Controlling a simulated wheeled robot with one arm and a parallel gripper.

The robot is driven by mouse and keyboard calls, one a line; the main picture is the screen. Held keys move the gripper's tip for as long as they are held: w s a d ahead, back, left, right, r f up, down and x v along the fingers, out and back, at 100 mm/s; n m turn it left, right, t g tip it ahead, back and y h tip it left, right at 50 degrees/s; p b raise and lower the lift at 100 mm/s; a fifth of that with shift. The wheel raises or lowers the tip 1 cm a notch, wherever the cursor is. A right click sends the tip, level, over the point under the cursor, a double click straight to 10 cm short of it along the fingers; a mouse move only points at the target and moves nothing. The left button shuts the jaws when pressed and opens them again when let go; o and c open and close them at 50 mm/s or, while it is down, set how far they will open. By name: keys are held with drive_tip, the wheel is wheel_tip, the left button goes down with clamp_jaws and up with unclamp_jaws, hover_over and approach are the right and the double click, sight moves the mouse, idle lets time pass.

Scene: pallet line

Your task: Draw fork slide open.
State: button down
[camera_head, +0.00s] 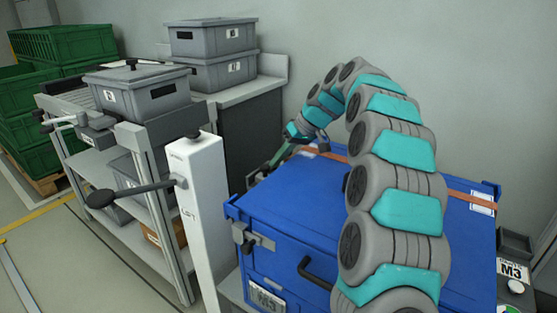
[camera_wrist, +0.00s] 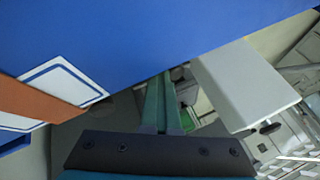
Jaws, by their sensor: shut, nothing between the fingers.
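I cannot make out a fork slide for certain in either view. My gripper (camera_head: 260,174) is shut and empty, reaching down past the far left edge of a large blue case (camera_head: 290,213). Its green fingers also show in the wrist view (camera_wrist: 165,100), together at the lower middle, with the blue case (camera_wrist: 150,35) filling the top. My arm hides part of the case's lid and front. What lies just beyond the fingertips is dark and partly hidden.
A white post (camera_head: 203,215) with a black-knobbed lever (camera_head: 135,190) stands left of the case. A cart carries a grey bin (camera_head: 135,93). More grey bins (camera_head: 215,72) sit on a counter. Green crates (camera_head: 65,43) stand far left. An orange strap (camera_head: 455,193) crosses the case.

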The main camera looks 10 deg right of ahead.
drive_tip(key=shift+v, duration=3.95)
drive_tip(key=shift+a, duration=0.1)
